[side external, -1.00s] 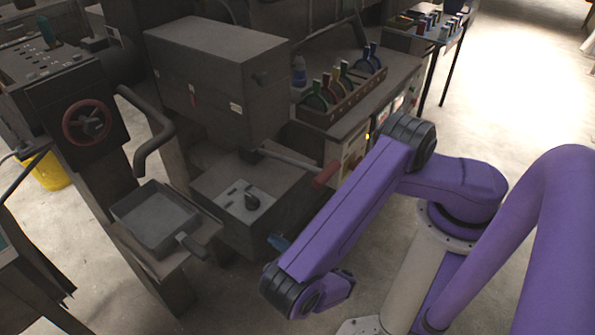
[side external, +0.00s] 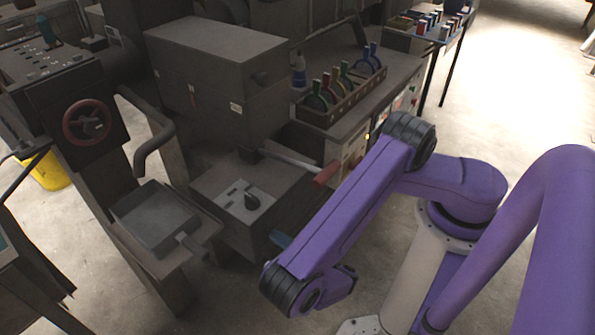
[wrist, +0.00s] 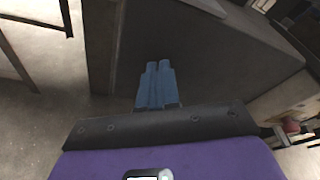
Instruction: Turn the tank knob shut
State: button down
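A black knob (side external: 252,201) sits on a light plate on top of a low dark box (side external: 225,185) in the middle of the side view. A red handwheel (side external: 87,122) is on a dark panel at the left. I cannot tell for certain which is the tank knob. A grey tray-like tank (side external: 158,222) stands left of the box. My gripper's blue fingers (wrist: 159,68) lie side by side in the wrist view, shut with nothing seen between them. In the side view my gripper (side external: 281,240) is mostly hidden behind my arm, by the box's lower right side.
A large dark cabinet (side external: 217,80) stands behind. A rack of coloured handles (side external: 342,95) is at the back right. The pale floor (side external: 510,100) at right is clear.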

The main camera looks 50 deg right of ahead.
jog(key=shift+a+r, duration=0.1)
jog(key=shift+r, duration=0.15)
jog(key=shift+s, duration=3)
jog(key=shift+a+r, duration=0.1)
jog(key=s+d+r+m+g, duration=0.3)
jog(key=r+m+g, duration=0.2)
jog(key=r+m, duration=0.4)
jog(key=s+d+r+m+g+y, duration=0.1)
jog(key=s+r+m+g, duration=0.3)
jog(key=r+m, duration=0.5)
jog(key=s+d+r+m+g+y, duration=0.1)
jog(key=s+d+r+m+g, duration=0.2)
jog(key=r+m+g, duration=0.3)
jog(key=shift+s+d+r+m, duration=0.4)
jog(key=shift+d+r+m, duration=0.45)
jog(key=shift+r+m, duration=1.3)
